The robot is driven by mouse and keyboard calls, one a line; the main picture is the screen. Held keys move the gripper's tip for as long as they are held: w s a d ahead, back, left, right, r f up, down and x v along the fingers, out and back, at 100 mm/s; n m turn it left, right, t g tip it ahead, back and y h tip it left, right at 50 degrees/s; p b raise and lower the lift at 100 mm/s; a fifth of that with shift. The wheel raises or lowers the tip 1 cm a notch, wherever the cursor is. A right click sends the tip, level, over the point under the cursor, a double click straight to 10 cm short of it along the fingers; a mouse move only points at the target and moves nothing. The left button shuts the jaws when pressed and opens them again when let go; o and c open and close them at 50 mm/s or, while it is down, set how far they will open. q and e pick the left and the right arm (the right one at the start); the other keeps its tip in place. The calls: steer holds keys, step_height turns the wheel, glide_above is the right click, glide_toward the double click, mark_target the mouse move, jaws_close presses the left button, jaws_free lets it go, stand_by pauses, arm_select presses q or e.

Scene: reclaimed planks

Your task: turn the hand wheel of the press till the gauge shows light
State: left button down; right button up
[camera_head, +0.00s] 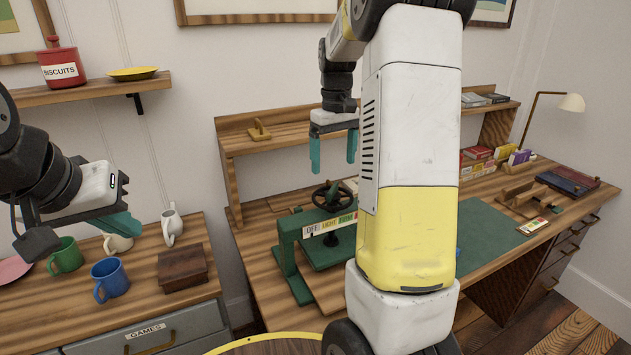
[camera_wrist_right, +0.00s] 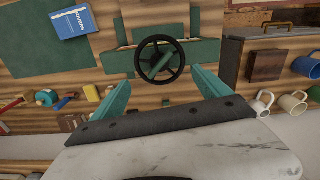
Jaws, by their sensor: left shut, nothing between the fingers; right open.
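The green press (camera_head: 290,258) stands on the wooden desk, partly hidden behind my right arm. Its black hand wheel (camera_head: 333,197) lies flat on top. The gauge strip (camera_head: 328,225) on its front has OFF, LIGHT and further coloured sections; I cannot make out a pointer. My right gripper (camera_head: 333,158) is open and empty, pointing down above the wheel, apart from it. In the right wrist view, the wheel (camera_wrist_right: 160,40) shows just beyond and between the two teal fingertips (camera_wrist_right: 160,80). My left gripper (camera_head: 125,224) is shut and empty at the left, above the mug cabinet.
Blue (camera_head: 110,278) and green (camera_head: 66,255) mugs and a dark wooden box (camera_head: 182,269) stand on the left cabinet. A shelf (camera_head: 275,137) rises behind the press. A green mat (camera_head: 485,240), books and a lamp (camera_head: 571,102) are to the right.

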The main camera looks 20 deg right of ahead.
mark_target(333, 187)
steer(key=n, duration=0.7)
step_height(333, 187, down, 8)
steer(key=shift+r, duration=0.1)
steer(key=c, duration=1.4)
steer(key=shift+o, duration=0.2)
steer(key=m, duration=0.3)
steer(key=shift+m, duration=2)
